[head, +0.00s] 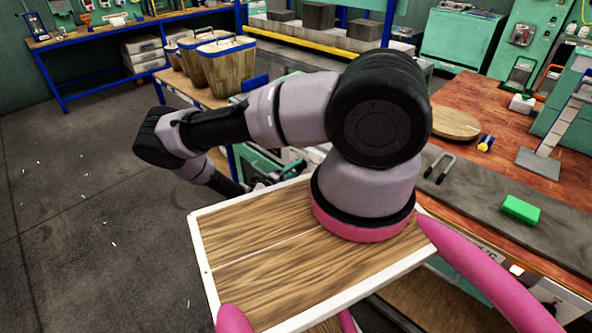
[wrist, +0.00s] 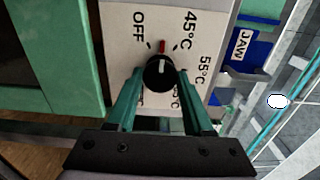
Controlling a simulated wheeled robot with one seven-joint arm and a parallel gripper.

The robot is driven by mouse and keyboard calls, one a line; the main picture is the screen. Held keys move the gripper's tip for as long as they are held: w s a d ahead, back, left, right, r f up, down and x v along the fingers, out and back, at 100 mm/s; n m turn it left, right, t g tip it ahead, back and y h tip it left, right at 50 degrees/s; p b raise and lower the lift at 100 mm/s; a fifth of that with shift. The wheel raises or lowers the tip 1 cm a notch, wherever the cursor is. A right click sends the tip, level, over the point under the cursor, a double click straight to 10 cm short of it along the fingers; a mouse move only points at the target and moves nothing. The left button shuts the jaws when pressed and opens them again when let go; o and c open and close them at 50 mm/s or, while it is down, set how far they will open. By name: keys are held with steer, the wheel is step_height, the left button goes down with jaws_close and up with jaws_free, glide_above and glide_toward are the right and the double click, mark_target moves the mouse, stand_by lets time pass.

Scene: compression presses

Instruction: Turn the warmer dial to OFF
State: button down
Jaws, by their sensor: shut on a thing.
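The warmer dial (wrist: 159,74) is a black round knob on a pale plate in the wrist view. The plate (wrist: 118,18) carries the marks OFF, 45°C, 55°C and a partly hidden lower one. A red pointer mark at the knob's top lies between the OFF and 45°C ticks. My gripper (wrist: 158,82) has its green fingers on both sides of the knob, shut on it. In the head view the dial cannot be made out, and my arm's end is low behind the wooden deck.
A blue holder marked JAW (wrist: 246,48) is right of the plate. A green panel (wrist: 72,55) is to its left. In the head view, a red-brown bench (head: 480,105) with a green block (head: 520,209) stands right, and wooden bins (head: 222,66) behind. Open floor (head: 80,190) lies left.

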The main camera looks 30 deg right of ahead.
steer(key=n, duration=0.6)
steer(key=shift+a, duration=0.1)
stand_by(0.5)
steer(key=shift+c, duration=1.5)
jaws_free()
steer(key=v, duration=1)
steer(key=shift+a, duration=0.35)
steer(key=shift+s, duration=0.1)
